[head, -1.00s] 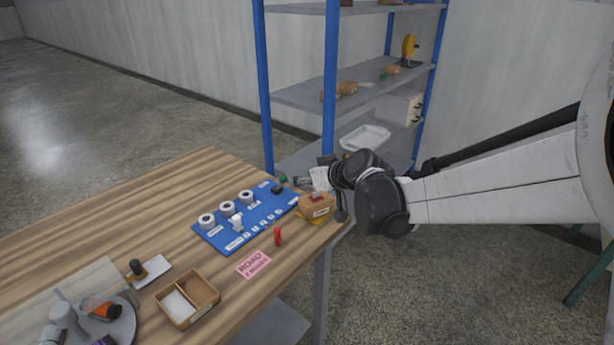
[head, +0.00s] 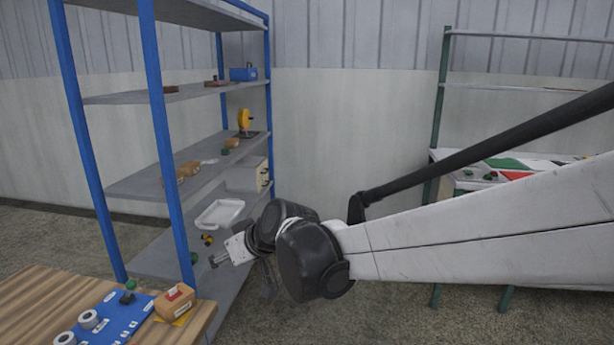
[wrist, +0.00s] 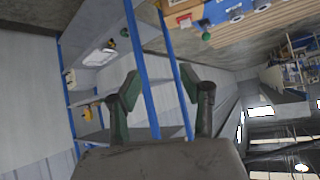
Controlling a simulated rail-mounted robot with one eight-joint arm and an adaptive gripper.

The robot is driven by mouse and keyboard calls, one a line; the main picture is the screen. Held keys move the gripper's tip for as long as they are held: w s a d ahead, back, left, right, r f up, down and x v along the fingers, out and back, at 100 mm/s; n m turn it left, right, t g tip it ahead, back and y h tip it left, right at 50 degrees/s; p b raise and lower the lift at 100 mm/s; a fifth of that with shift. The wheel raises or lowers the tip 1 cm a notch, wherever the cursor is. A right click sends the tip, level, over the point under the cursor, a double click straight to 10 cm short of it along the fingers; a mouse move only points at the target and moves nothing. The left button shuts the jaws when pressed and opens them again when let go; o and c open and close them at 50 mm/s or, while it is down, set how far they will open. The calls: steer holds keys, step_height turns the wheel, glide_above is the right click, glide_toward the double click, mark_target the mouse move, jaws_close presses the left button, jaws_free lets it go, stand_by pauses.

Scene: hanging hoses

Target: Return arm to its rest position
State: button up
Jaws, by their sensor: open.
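My gripper (head: 218,261) is at the end of my white arm in the head view, in front of the blue-framed shelf and right of the wooden table's far corner. In the wrist view, its two dark green-and-black fingers (wrist: 160,92) stand wide apart with nothing between them. Past the fingers, the wrist view shows the shelf's blue posts and, at the top, part of the table. My black wrist joints hide part of the lower shelf in the head view.
The blue-framed shelf (head: 130,187) holds a white tray (head: 219,214), a yellow tool (head: 243,120) and small boxes. The wooden table (head: 40,300) carries a blue mat (head: 113,318) and a brown box (head: 174,302). A green-legged bench (head: 470,172) stands at right.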

steer(key=s+d+m+h, duration=0.2)
steer(key=s+d, duration=0.5)
steer(key=d, duration=0.5)
steer(key=s+d+m+h+p, duration=0.1)
steer(key=s+d+m+h, duration=0.2)
steer(key=s+d, duration=0.5)
steer(key=s+d+f+m+h, duration=0.1)
steer(key=s+d+m+h, duration=0.2)
steer(key=d, duration=1.5)
steer(key=s+m, duration=0.1)
steer(key=s, duration=0.3)
steer(key=shift+s+t, duration=0.2)
steer(key=shift+t, duration=0.2)
